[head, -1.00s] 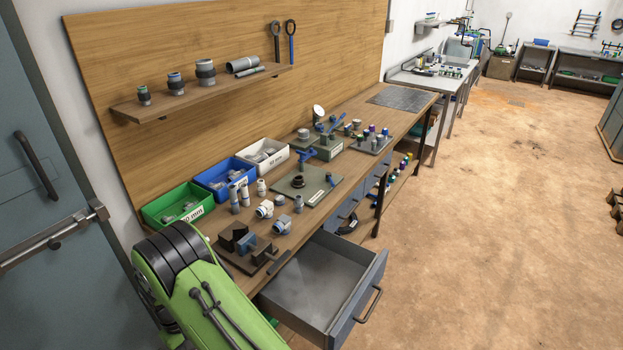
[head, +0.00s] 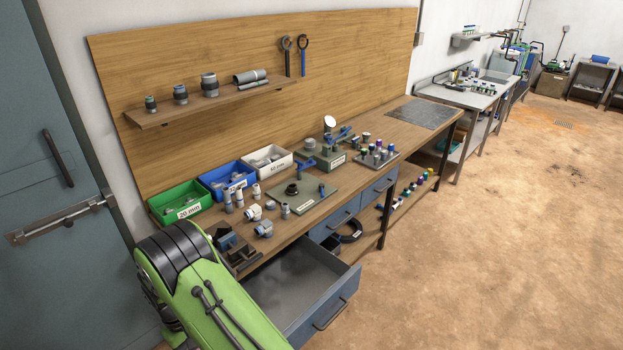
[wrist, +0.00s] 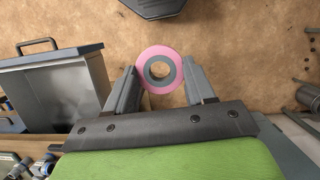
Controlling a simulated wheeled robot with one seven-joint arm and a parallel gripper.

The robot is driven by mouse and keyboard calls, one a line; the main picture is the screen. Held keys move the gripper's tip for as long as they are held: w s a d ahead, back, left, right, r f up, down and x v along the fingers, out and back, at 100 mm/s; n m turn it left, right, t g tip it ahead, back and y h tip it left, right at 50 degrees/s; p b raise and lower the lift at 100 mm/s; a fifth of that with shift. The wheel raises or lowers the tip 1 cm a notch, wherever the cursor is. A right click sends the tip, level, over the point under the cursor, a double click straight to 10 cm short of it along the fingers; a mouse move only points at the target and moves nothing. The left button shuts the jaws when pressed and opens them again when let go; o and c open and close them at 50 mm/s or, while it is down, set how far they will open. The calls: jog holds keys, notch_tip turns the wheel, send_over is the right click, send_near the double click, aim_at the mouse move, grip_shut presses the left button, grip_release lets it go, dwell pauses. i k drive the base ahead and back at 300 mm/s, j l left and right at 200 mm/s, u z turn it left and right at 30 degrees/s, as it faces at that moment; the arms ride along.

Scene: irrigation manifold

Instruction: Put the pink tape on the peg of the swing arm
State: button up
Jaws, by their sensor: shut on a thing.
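The pink tape (wrist: 159,52) is a roll with a pink outer band, a grey core and an open hole. It sits between the two grey fingers of my gripper (wrist: 159,70) in the wrist view, with a finger against each side, held above the brown floor. My gripper and the tape are not visible in the head view. In the head view, several fixtures with blue parts stand on the workbench (head: 340,205). I cannot tell which of them is the swing arm, and its peg is too small to make out.
A drawer (head: 322,316) stands open from the bench, close to my arm; it also shows in the wrist view (wrist: 58,52). Green (head: 180,205), blue (head: 228,182) and white (head: 267,162) bins line the back of the bench. The floor at right is clear.

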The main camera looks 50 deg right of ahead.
aim_at(310, 162)
jog(key=l+u, duration=0.1)
jog(key=l, duration=0.35)
jog(key=k+l+u, duration=0.1)
jog(key=l, duration=0.35)
jog(key=k+l+u, duration=0.1)
jog(key=l, duration=0.3)
jog(key=k+l+u, duration=0.1)
jog(key=l, duration=0.35)
jog(key=k+l+u, duration=0.1)
jog(key=l, duration=0.3)
jog(key=k+l+u, duration=0.1)
jog(key=k+l, duration=0.15)
jog(key=l, duration=0.15)
jog(key=l+u, duration=0.25)
jog(key=l, duration=0.85)
jog(key=l+u, duration=0.3)
jog(key=l, duration=0.8)
jog(key=i+l, duration=0.15)
jog(key=l+u, duration=0.05)
jog(key=l, duration=0.05)
